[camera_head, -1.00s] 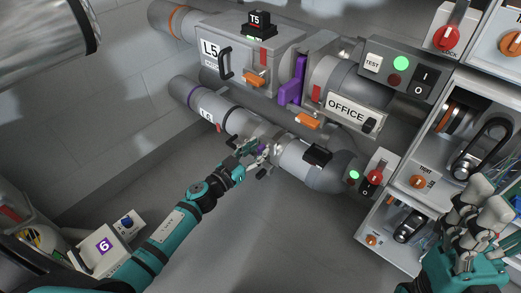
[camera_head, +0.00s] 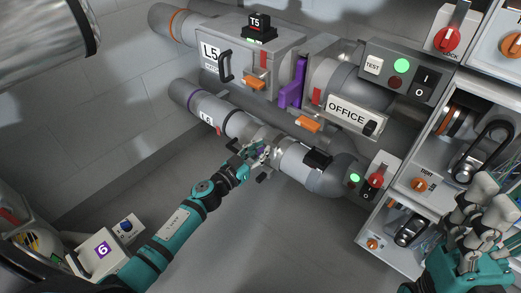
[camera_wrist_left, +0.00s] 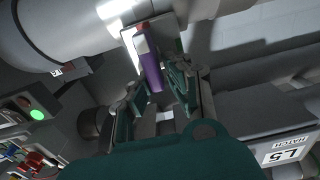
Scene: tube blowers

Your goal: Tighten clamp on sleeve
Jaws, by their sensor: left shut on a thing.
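The lower grey tube (camera_head: 304,165) carries a band with the label L6 and a sleeve joint around its middle. My left gripper (camera_head: 260,152) is at that joint, on the tube's near side. In the left wrist view, a purple clamp handle (camera_wrist_left: 150,72) with a red end stands between the fingers of my left gripper (camera_wrist_left: 160,88), which is shut on it. The clamp's band is mostly hidden behind the fingers. My right gripper (camera_head: 482,215) is at the right edge, in front of the shelf, with its fingers raised; its grip is unclear.
A larger tube with the L5 hatch (camera_head: 235,65), a purple lever (camera_head: 291,92) and an OFFICE sign (camera_head: 352,114) runs above. A green-lit switch panel (camera_head: 400,75) and a shelf unit (camera_head: 385,222) stand at right. The floor between is clear.

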